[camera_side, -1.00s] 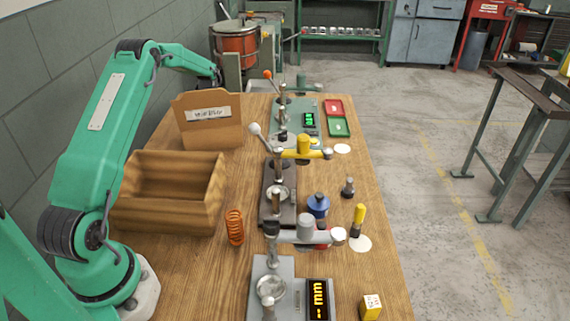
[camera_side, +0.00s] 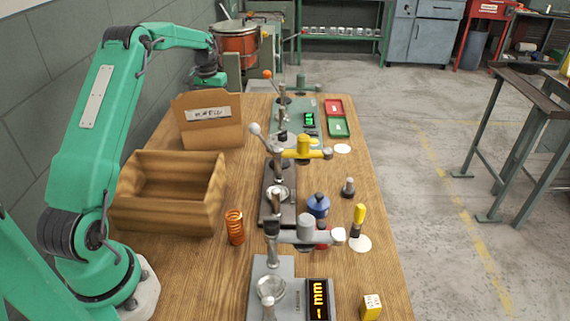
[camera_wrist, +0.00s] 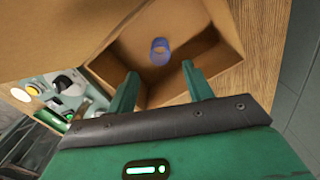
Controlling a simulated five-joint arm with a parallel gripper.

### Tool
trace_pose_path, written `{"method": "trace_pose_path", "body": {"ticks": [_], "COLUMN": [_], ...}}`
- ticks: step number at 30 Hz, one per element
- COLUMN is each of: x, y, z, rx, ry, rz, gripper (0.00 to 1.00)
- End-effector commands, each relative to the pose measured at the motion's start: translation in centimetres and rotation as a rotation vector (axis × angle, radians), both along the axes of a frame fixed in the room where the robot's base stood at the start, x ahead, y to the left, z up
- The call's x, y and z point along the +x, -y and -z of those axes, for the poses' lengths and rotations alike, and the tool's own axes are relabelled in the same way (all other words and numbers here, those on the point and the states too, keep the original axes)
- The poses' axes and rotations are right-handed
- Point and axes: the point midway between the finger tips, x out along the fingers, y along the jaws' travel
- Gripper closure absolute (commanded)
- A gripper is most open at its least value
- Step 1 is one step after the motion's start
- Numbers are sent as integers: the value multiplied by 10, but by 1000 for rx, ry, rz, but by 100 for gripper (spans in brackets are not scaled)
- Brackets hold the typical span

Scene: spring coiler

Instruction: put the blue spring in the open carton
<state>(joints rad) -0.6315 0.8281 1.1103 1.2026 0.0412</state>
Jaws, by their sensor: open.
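The open carton (camera_side: 213,128) is brown cardboard with a raised labelled flap, at the back left of the table. The side view hides its inside. In the wrist view the carton (camera_wrist: 205,62) is seen from above. The blue spring (camera_wrist: 160,50) is inside it, its round end facing up, and I cannot tell whether it rests flat on the floor. My gripper (camera_wrist: 159,72) is open, its two fingers apart and empty, with the spring beyond the fingertips. In the side view my gripper (camera_side: 209,80) hangs above and behind the carton's raised flap.
A wooden crate (camera_side: 208,208) stands in front of the carton, with an orange spring (camera_side: 235,228) to its right. Several bench gauges stand along the table's middle, including one with a yellow arm (camera_side: 303,148). Red and green trays (camera_side: 339,127) lie at the back right.

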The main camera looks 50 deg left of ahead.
Motion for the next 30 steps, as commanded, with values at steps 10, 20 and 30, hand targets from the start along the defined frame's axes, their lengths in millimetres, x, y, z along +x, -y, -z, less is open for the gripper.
{"method": "trace_pose_path", "body": {"ticks": [10,20,30], "x": [0,0,0], "y": [0,0,0], "z": [-33,-34,-37], "rx": [1,0,0], "ry": [1,0,0], "rz": [0,0,0], "gripper": [49,49,23]}}
